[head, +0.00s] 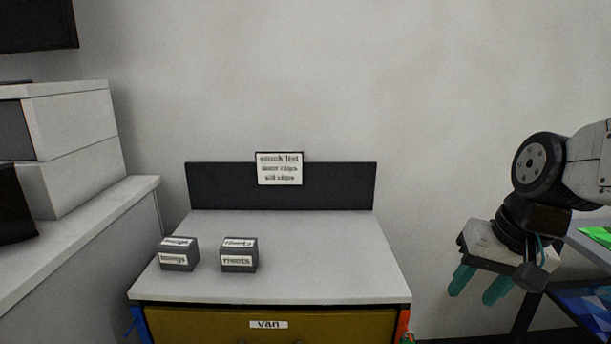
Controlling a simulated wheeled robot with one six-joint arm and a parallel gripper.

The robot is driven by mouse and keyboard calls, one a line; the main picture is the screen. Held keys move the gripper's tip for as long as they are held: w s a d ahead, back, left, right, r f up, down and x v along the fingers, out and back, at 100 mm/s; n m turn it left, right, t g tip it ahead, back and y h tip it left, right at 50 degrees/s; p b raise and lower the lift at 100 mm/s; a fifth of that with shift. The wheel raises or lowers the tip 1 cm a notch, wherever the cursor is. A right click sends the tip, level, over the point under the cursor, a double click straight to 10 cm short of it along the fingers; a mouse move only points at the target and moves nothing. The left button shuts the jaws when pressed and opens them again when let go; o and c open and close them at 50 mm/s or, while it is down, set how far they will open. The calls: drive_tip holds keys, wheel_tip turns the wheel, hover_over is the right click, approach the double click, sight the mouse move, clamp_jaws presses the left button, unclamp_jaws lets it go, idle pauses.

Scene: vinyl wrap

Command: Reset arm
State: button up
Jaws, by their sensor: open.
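My arm comes in from the right edge in the head view. My gripper (482,281) hangs at its end, with two teal fingers pointing down and a little left. The fingers are apart and nothing shows between them. It is to the right of the grey-topped cabinet (330,250), clear of its edge.
Two small dark boxes stand on the cabinet top, one labelled "rivets" (239,256), the other (178,255) hard to read. A sign (279,168) leans at the back panel. The drawer (220,325) reads "van". A table (590,248) stands at right. The top's right half is clear.

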drive_tip(key=s+r+n+t+h, duration=0.2)
drive_tip(key=s+r+n+t, duration=0.1)
drive_tip(key=s+r, duration=0.15)
drive_tip(key=s+f+g, duration=0.4)
drive_tip(key=s, duration=0.3)
drive_tip(key=shift+d+f, duration=0.15)
drive_tip(key=shift+d, duration=0.3)
idle(2.1)
